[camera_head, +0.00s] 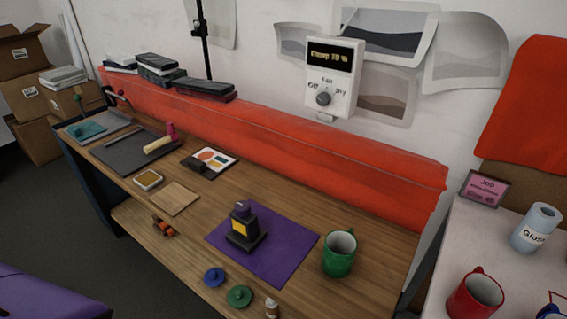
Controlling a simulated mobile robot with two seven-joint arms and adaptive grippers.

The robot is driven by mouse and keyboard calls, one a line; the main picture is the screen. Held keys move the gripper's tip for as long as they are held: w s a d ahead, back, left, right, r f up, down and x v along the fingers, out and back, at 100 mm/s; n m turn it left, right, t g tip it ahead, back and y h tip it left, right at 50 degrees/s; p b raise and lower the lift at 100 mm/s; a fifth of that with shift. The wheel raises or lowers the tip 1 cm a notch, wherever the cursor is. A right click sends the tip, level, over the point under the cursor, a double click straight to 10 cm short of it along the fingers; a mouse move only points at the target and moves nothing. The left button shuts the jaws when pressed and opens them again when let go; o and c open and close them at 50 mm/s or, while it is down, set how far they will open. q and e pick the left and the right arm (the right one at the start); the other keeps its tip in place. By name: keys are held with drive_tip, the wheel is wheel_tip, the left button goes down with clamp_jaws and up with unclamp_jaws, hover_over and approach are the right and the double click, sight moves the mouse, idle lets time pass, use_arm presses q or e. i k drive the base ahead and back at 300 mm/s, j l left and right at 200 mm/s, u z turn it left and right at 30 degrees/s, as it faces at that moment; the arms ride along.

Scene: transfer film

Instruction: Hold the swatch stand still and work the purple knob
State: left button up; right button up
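The swatch stand (246,242) is a small black block on a wide black base, with a yellow swatch on its front face. It stands upright on a purple mat (280,270) near the front of the wooden table. The purple knob (240,207) sits on top of the stand. Nothing is touching the stand or the knob. Neither of my grippers shows in the head view.
A green mug (339,254) stands just right of the mat. Blue (214,277) and green (239,296) discs and a small bottle (271,307) lie near the front edge. A wooden square (173,198) lies left. A red padded ledge (290,135) runs behind.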

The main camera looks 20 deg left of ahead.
sight(242, 208)
drive_tip(key=j+z, duration=0.7)
drive_tip(key=k+j+z, duration=0.1)
drive_tip(key=z, duration=0.2)
drive_tip(key=k+j+z, duration=0.2)
drive_tip(key=j, duration=0.2)
drive_tip(key=k+j+z, duration=0.15)
drive_tip(key=j, duration=0.2)
drive_tip(key=k+j+z, duration=0.2)
drive_tip(key=j, duration=0.15)
drive_tip(key=k+j, duration=0.3)
drive_tip(key=j, duration=0.15)
drive_tip(key=k+j+z, duration=0.1)
drive_tip(key=k+j, duration=0.15)
drive_tip(key=j, duration=0.25)
